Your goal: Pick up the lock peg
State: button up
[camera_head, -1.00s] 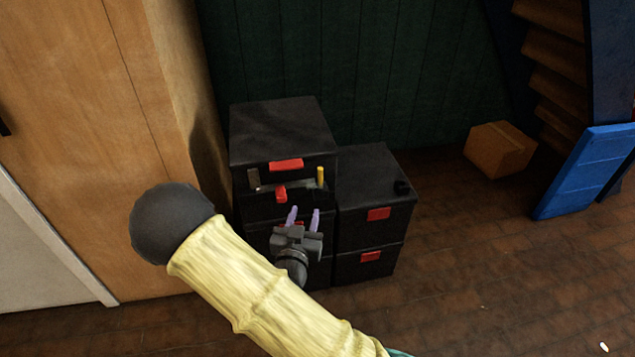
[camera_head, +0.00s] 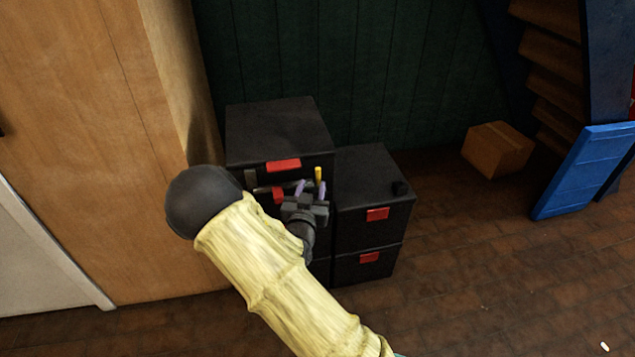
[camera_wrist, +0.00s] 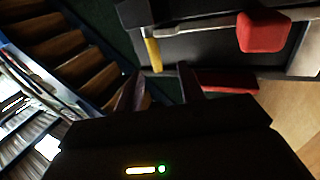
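In the wrist view my gripper (camera_wrist: 157,82) shows a clear gap between the fingers. I cannot tell whether a finger touches the peg.
A wooden cabinet (camera_head: 95,130) is close at left.

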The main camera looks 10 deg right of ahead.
aim_at(318, 177)
jog(key=x, duration=0.3)
jog(key=b+x, duration=0.1)
jog(key=x, duration=0.1)
jog(key=shift+s+d+f, duration=0.1)
jog(key=shift+d+f, duration=0.2)
jog(key=shift+f, duration=0.05)
grip_shut()
